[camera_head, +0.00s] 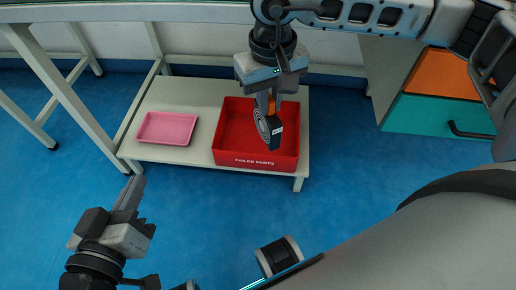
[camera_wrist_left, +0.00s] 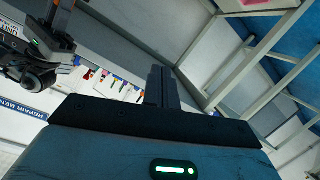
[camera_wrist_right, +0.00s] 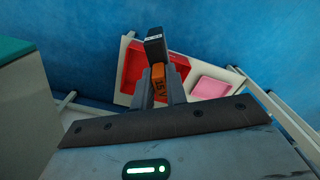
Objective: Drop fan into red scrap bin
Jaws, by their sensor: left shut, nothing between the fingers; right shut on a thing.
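The red scrap bin (camera_head: 230,151), labelled "FAILED PARTS", sits on a low pale bench. It also shows in the right wrist view (camera_wrist_right: 131,68). My right gripper (camera_head: 270,98) is above the bin, fingers pointing down, shut on the fan (camera_head: 268,128). The fan has a dark round face and an orange part between the fingers. In the right wrist view the fan (camera_wrist_right: 155,46) stands beyond the fingertips, with orange (camera_wrist_right: 162,88) between them. It overlaps the bin in the head view; its height over the floor of the bin is unclear. My left gripper (camera_head: 132,190) is shut and empty, away from the bin.
A pink tray (camera_head: 166,128) lies left of the bin on the bench (camera_head: 195,93). A cabinet with orange and teal drawers (camera_head: 440,114) stands at the right. A white frame (camera_head: 65,95) is at the left. Blue floor in front is clear.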

